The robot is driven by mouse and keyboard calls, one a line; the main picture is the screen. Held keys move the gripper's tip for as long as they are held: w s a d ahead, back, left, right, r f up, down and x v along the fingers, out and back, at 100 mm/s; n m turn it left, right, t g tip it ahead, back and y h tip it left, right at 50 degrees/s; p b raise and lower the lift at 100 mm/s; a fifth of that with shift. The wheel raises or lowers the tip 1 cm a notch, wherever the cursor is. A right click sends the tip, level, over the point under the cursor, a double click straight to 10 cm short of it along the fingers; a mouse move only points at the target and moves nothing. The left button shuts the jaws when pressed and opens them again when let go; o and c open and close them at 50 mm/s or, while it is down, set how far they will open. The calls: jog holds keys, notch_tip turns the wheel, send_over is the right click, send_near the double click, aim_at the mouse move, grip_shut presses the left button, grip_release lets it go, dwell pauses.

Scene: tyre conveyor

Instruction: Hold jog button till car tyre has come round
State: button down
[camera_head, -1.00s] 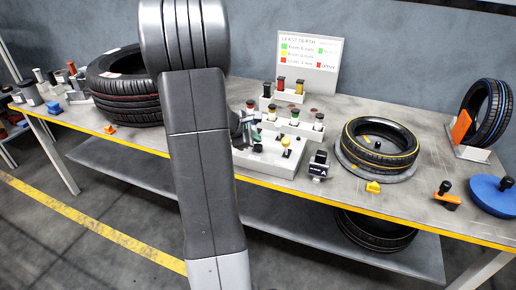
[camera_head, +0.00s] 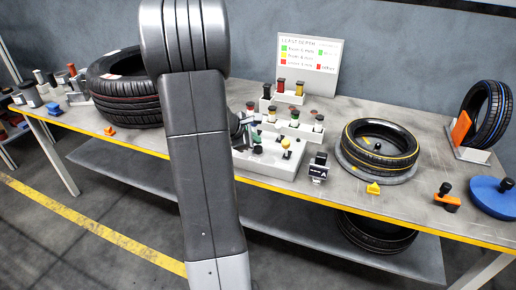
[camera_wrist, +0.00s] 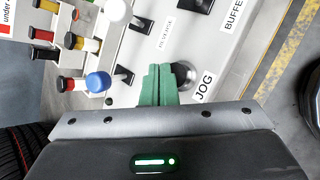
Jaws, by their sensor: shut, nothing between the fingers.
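In the wrist view my gripper (camera_wrist: 158,85) has its two green fingers together, with nothing between them. The fingertips are right beside the round grey jog button (camera_wrist: 185,75), partly covering it; I cannot tell whether they press it. The "JOG" label (camera_wrist: 204,88) is just right of it. In the head view my arm hides part of the pale control box (camera_head: 272,160). A yellow-lined tyre (camera_head: 378,160) lies on a grey round plate (camera_head: 350,166). A large red-lined tyre (camera_head: 125,103) lies at the left, and a blue-lined tyre (camera_head: 490,115) stands at the right.
In the wrist view, black toggle switches (camera_wrist: 124,75) and a blue-capped piece (camera_wrist: 98,82) are near the fingers. A small black device (camera_head: 318,167) stands right of the box. A blue disc (camera_head: 494,196) and an orange piece (camera_head: 447,201) lie at the right. Another tyre (camera_head: 375,235) is below the table.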

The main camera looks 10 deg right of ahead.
jog(key=shift+f, duration=0.1)
dwell(0.7)
jog(key=shift+f+b, duration=0.4)
jog(key=shift+b, duration=0.2)
jog(key=shift+f+b, duration=0.5)
jog(key=shift+b, duration=0.05)
dwell(0.6)
dwell(5.0)
jog(key=shift+r+p, duration=0.7)
jog(key=shift+r, duration=0.3)
